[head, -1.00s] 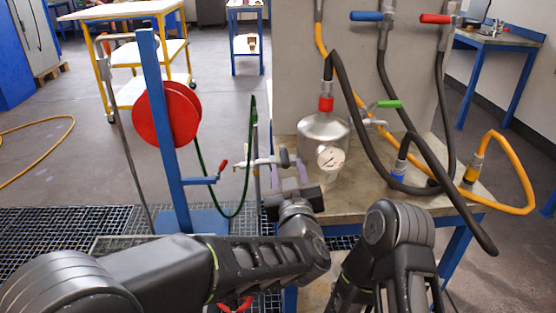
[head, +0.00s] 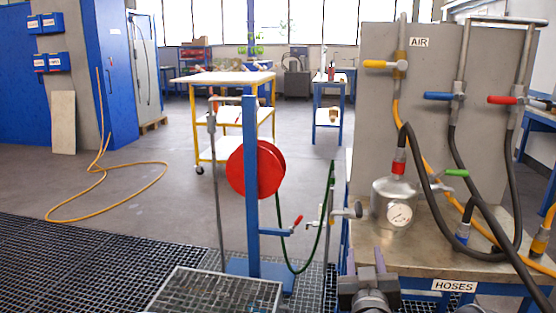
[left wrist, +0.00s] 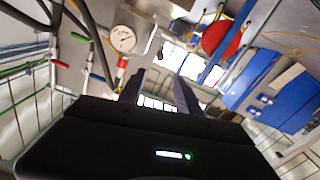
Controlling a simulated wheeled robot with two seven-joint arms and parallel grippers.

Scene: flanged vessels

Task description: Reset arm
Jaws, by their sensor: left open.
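My left gripper (head: 366,262) shows at the bottom of the head view, in front of the bench's near left corner. Its two fingers point up and away from me, apart, with nothing between them. In the left wrist view the fingers (left wrist: 159,90) also stand apart and empty. The silver flanged vessel (head: 393,203) with a gauge and a red-collared hose stands on the bench, beyond the gripper and to its right. My right gripper is not in view.
The metal bench (head: 432,262) carries the vessel, hoses and an upright grey AIR panel (head: 425,75). A red hose reel (head: 250,169) on a blue post stands left of the bench. A yellow hose (head: 120,203) lies on open floor at the far left.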

